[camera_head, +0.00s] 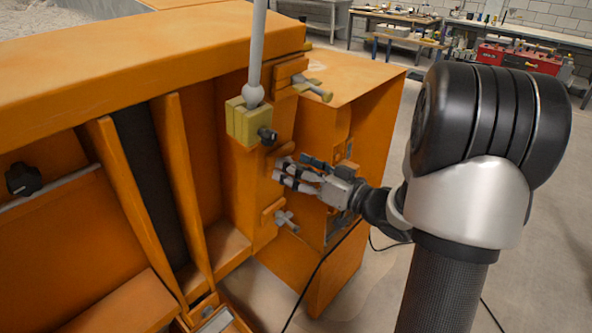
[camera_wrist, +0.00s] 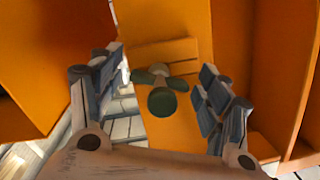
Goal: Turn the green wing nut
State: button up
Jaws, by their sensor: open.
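The green wing nut (camera_wrist: 161,98) shows in the wrist view, with its rounded end towards me and its two wings spread left and right in front of an orange panel. My gripper (camera_wrist: 160,72) is open, with fingers on both sides of the nut and a visible gap on each side. In the head view my gripper (camera_head: 281,174) points left at the orange frame's end. The green nut cannot be made out there; the fingers seem to cover it. I cannot tell how deep the nut sits between the fingers.
In the head view a grey wing nut (camera_head: 286,221) sits below my gripper. A yellow-green block (camera_head: 247,122) with a rod and dark knob is up and left. An orange box (camera_head: 352,110) stands close behind.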

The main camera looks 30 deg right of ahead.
jog(key=c, duration=1.1)
